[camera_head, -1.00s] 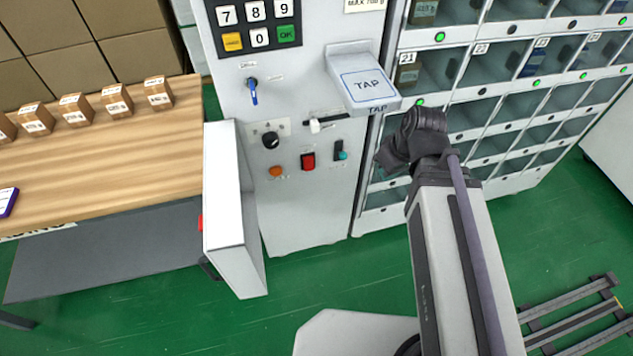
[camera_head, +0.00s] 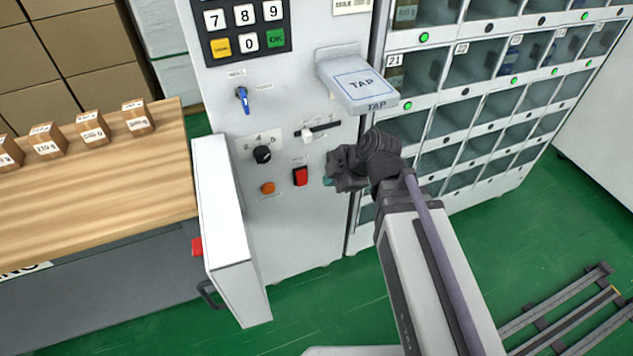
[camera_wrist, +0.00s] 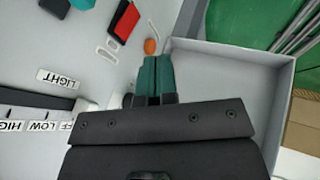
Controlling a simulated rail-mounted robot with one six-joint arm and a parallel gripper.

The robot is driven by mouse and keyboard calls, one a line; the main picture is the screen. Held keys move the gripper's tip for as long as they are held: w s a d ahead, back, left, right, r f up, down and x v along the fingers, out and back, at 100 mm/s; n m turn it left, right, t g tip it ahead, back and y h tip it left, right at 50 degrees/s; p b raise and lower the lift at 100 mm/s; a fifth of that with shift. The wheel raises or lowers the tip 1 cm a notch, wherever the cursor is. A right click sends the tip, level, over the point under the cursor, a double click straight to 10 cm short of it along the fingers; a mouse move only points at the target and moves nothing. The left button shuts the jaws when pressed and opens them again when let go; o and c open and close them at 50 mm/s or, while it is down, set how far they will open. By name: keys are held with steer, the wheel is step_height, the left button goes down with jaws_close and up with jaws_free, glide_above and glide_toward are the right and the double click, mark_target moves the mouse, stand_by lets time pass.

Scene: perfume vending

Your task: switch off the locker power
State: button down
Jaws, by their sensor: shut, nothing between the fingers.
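The machine's control panel (camera_head: 230,90) carries a red rocker switch (camera_head: 300,176), also in the wrist view (camera_wrist: 125,22), and an orange round button (camera_head: 267,188), also in the wrist view (camera_wrist: 150,46). A teal lever (camera_wrist: 83,4) on a dark base shows at the wrist view's top edge; in the head view my gripper hides its place. I cannot read which control is the locker power. My gripper (camera_head: 328,181) has teal fingertips, shut and empty (camera_wrist: 157,75), right of the red switch. I cannot tell whether it touches the panel.
A black knob (camera_head: 262,155), a white slider (camera_head: 308,133) and a blue key switch (camera_head: 242,98) are on the panel. The TAP reader (camera_head: 358,85) juts out above my gripper. Lockers (camera_head: 470,110) with green lights stand right.

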mark_target(302, 178)
steer(key=w+a+f+b, duration=0.6)
steer(key=f+b, duration=0.1)
steer(key=f, duration=0.1)
steer(key=shift+f+b, duration=0.2)
steer(key=shift+b, duration=0.1)
steer(key=shift+w, duration=0.1)
